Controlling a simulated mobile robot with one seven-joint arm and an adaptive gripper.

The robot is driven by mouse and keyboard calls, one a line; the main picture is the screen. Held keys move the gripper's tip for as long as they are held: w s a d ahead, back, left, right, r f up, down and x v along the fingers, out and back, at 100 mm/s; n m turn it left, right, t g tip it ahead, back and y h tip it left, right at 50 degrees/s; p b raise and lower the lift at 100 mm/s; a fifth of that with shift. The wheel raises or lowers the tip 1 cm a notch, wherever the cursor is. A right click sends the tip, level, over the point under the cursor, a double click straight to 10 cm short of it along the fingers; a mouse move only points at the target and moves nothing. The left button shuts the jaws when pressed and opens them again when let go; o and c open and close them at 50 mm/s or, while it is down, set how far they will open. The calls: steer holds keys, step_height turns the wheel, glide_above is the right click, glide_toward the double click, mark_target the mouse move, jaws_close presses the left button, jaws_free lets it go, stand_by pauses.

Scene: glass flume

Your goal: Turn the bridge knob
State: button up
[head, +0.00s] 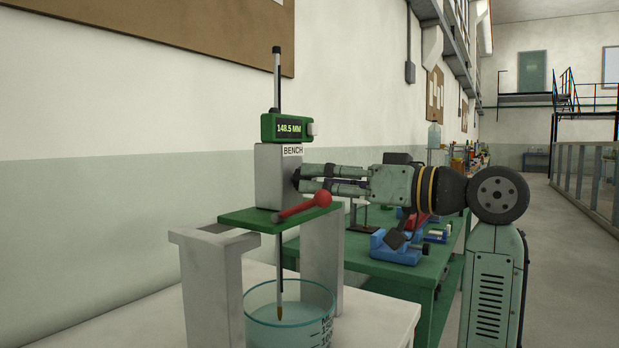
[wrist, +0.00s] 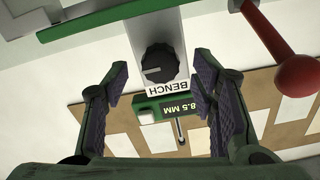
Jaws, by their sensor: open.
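The bridge knob (wrist: 160,64) is a black ribbed dial with a pale pointer line, on the face of the grey block (head: 277,176) labelled BENCH. In the head view only a dark sliver of it (head: 296,179) shows at the fingertips. My gripper (head: 303,178) reaches in from the right, level with the knob. In the wrist view its two padded fingers are spread to either side of the knob, with a visible gap on each side. Nothing is held between them. A green readout (head: 287,128) on the block shows 148.5 MM.
A red ball-ended lever (head: 322,198) sticks out just below my fingers. The green bridge plate (head: 260,217) rests on grey supports over a glass beaker (head: 290,318). A thin rod (head: 277,80) rises above the block. A green bench (head: 385,260) with blue fixtures stands behind.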

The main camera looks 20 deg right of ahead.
mark_target(311, 180)
steer(key=shift+x, duration=1.55)
steer(key=c, duration=1.1)
steer(key=shift+r+m+p, duration=0.15)
steer(key=shift+m+p, duration=0.7)
steer(key=shift+m, duration=0.25)
steer(key=shift+c, duration=0.2)
steer(key=shift+m+p, duration=0.45)
steer(key=shift+m, duration=0.85)
steer(key=o, duration=1.1)
steer(key=shift+o, duration=0.2)
steer(key=shift+s, duration=0.1)
